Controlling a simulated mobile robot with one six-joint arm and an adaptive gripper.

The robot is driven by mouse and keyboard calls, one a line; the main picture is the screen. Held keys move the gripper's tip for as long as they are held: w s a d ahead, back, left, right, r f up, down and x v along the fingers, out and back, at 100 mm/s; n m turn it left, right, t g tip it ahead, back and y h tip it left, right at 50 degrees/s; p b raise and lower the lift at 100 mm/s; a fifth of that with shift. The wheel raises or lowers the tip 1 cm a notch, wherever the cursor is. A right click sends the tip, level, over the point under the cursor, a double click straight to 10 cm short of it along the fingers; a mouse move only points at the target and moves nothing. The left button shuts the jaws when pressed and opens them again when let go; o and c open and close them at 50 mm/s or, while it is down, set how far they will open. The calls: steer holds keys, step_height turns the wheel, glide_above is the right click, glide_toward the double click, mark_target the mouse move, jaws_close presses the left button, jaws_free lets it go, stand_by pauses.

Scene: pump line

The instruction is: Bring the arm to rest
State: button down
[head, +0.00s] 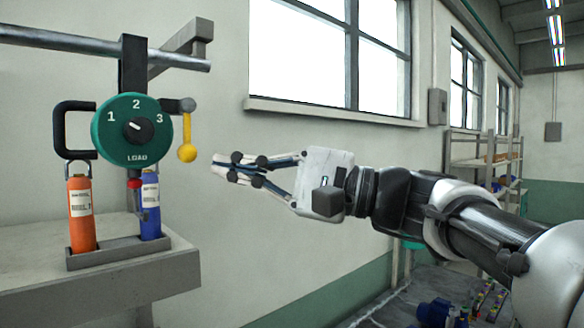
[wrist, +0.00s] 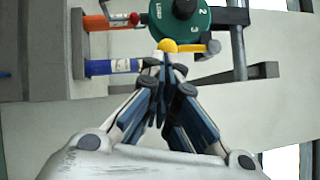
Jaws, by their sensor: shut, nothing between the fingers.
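My arm (head: 440,210) reaches in from the right in the head view. My gripper (head: 218,167) is shut and empty, held in the air and pointing left. Its tips are to the right of the yellow lever (head: 187,152) with a ball end, with a gap between them in the head view. In the wrist view the shut fingers (wrist: 164,75) overlap the yellow ball (wrist: 168,46); I cannot tell the distance there. A green dial (head: 113,130) marked 1, 2, 3 and LOAD hangs left of the lever.
An orange cylinder (head: 82,225) and a blue cylinder (head: 150,208) stand in a grey tray (head: 120,256) on a ledge (head: 35,285). A metal pipe (head: 60,40) and black handle (head: 60,130) are near the dial. A shelf (head: 470,163) stands at the back right. The space below my gripper looks clear.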

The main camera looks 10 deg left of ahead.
steer(key=s+d+f, duration=0.2)
steer(key=d, duration=0.9)
steer(key=s+d+f+t+h+b, duration=0.1)
steer(key=s+f+h+b, duration=0.3)
steer(key=f, duration=1.1)
steer(key=s+d+f+h+b, duration=0.15)
steer(key=s+f+h, duration=0.45)
steer(key=f, duration=0.9)
steer(key=s+d+f+n+t+h+b, duration=0.1)
steer(key=s+d+f+n+h+b, duration=0.1)
steer(key=d+f, duration=0.5)
steer(key=s+d+f+n+h+b, duration=0.1)
steer(key=s+d+f+h+b, duration=0.2)
steer(key=f, duration=1)
steer(key=s+d+h, duration=0.2)
steer(key=d+h, duration=0.2)
steer(key=shift+d+n+t+h, duration=0.25)
steer(key=shift+n+t+h, duration=0.05)
steer(key=shift+n+t, duration=0.1)
steer(key=shift+a+f, duration=0.1)
steer(key=shift+a, duration=0.05)
